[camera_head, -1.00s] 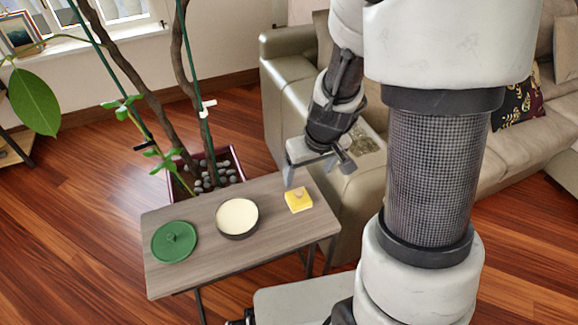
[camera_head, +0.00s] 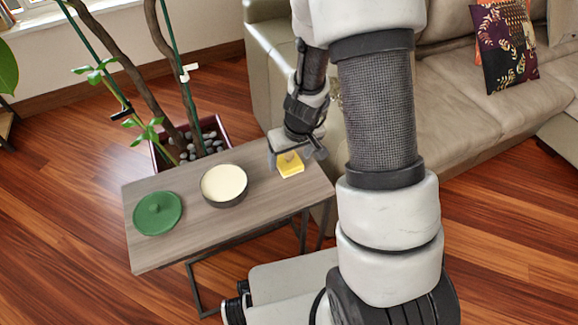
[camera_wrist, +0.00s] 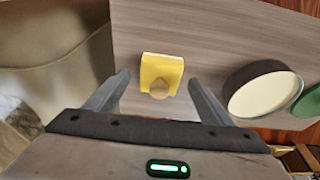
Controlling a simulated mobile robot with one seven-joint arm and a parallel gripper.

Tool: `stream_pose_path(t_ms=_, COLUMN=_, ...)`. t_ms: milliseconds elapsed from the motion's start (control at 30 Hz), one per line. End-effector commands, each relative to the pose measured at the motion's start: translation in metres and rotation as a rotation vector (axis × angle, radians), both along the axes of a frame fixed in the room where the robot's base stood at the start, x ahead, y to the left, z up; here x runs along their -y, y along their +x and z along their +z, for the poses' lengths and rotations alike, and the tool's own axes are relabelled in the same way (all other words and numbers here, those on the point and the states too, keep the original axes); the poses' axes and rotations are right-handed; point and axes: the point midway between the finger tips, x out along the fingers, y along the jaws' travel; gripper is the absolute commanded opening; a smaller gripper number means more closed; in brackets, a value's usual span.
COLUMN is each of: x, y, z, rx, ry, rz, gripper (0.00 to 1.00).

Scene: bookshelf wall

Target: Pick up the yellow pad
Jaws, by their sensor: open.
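The yellow pad (camera_head: 290,168) lies on the small wooden table, toward its right end. Nothing is between the fingers but the pad and table below. I cannot tell the exact height.
A potted plant (camera_head: 160,158) stands behind the table. A beige sofa (camera_head: 455,110) is to the right and behind.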

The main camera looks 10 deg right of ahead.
Motion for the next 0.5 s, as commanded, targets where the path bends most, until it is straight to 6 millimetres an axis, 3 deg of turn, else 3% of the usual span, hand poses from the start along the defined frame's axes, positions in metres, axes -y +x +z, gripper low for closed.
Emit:
stream_pose_path(t_ms=100, x=-0.0004, y=0.0025, z=-0.0121, rx=-0.001, ry=0.001, rz=-0.001, gripper=0.75)
stream_pose_path(t_ms=333, x=-0.0008, y=0.0034, z=-0.0119, rx=0.000, ry=0.001, rz=0.000, gripper=0.75)
stream_pose_path(t_ms=367, x=-0.0008, y=0.0034, z=-0.0119, rx=0.000, ry=0.001, rz=0.000, gripper=0.73)
stream_pose_path(t_ms=500, x=-0.0008, y=0.0033, z=-0.0118, rx=0.000, ry=0.001, rz=0.000, gripper=0.50)
